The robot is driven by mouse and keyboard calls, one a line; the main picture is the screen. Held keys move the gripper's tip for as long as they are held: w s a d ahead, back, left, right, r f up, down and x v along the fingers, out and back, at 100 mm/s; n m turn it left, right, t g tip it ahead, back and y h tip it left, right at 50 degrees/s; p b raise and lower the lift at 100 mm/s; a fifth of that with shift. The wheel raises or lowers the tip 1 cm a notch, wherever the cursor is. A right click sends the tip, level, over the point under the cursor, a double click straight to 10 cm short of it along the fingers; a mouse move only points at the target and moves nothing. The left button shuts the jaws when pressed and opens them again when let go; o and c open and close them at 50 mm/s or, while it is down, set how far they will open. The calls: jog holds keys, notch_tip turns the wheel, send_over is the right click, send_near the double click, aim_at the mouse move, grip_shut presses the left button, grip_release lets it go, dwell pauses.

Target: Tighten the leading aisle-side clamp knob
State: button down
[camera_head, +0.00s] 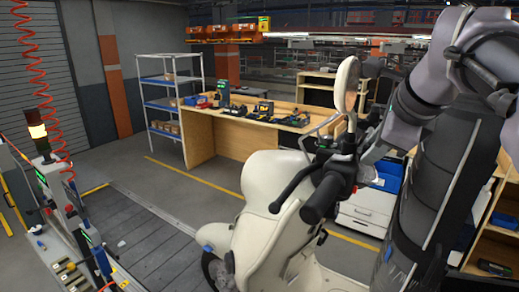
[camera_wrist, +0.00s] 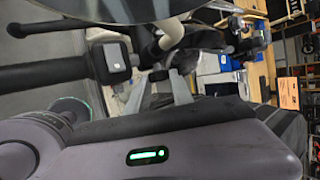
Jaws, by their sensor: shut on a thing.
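A cream scooter (camera_head: 275,190) stands on the slat conveyor (camera_head: 150,225), its black handlebar grip (camera_head: 324,196) toward the camera. The grip also shows at left in the wrist view (camera_wrist: 45,77). A round mirror (camera_head: 346,84) rises above the handlebar; its pale stem (camera_wrist: 172,35) shows in the wrist view. My gripper (camera_wrist: 158,78) is at the handlebar beside the switch housing (camera_wrist: 113,62). Its fingers appear shut at the base of the mirror stem, where the contact is dark and partly hidden. I cannot make out a clamp knob in either view.
A wooden workbench (camera_head: 205,132) with several tools stands behind the conveyor, next to a blue-and-white shelf (camera_head: 172,100). White drawers (camera_head: 366,212) stand behind the scooter. A grey post with a signal light (camera_head: 37,131) is at left.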

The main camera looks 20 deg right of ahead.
dwell(0.4)
jog(key=c, duration=1.1)
grip_release()
